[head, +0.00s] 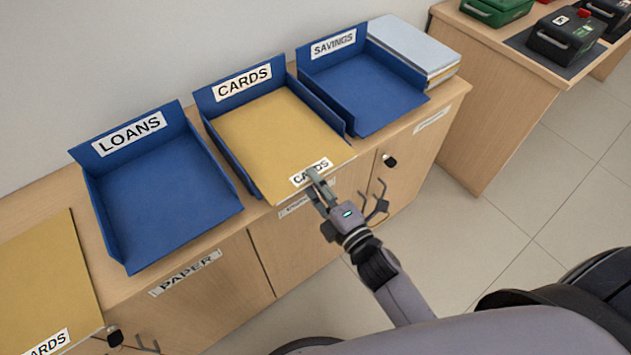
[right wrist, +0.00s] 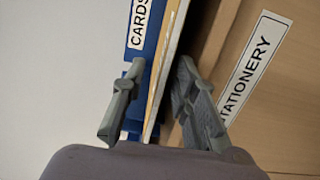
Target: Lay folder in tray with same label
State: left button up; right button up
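A tan folder (head: 275,128) labelled CARDS lies in the blue CARDS tray (head: 230,148), its labelled end toward the tray's open front. My right gripper (head: 318,186) is at that front edge, next to the folder's label. In the right wrist view the right gripper (right wrist: 160,85) is open, its fingers on either side of the thin folder edge (right wrist: 163,75), with gaps visible. A second tan folder (head: 45,275), its label partly cut off but ending in ARDS, lies on the counter at lower left. I cannot make out my left gripper.
The blue LOANS tray (head: 165,200) and SAVINGS tray (head: 375,100) flank the CARDS tray, both empty. A pale stack (head: 415,48) stands at the right end of the wooden counter (head: 235,215). Cash boxes (head: 565,35) sit on a separate desk.

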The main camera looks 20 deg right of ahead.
jog(key=shift+s, duration=0.1)
jog(key=v, duration=1.2)
jog(key=s+d+f+m+g+h+p, duration=0.1)
jog(key=s+f+m+g, duration=0.15)
jog(key=f, duration=0.75)
jog(key=s+f+m+g+h+p, duration=0.1)
jog(key=s+f+m+g, duration=0.2)
jog(key=f, duration=0.6)
jog(key=s+d+f+m+g+h+p, duration=0.15)
jog(key=f+m, duration=0.35)
jog(key=f, duration=0.5)
jog(key=s+d+f+m+g, duration=0.1)
jog(key=s+f+m+g, duration=0.1)
jog(key=s+f, duration=0.3)
jog(key=s+d+f+m+g+h, duration=0.1)
jog(key=s+d+f+m+g, duration=0.1)
jog(key=s, duration=0.6)
jog(key=s+d+f+m+g, duration=0.2)
jog(key=s+f+m+g, duration=0.2)
jog(key=s+f, duration=0.3)
jog(key=shift+s+f+g+h+p, duration=0.25)
jog(key=shift+f+g+p, duration=0.15)
jog(key=shift+f+g, duration=0.35)
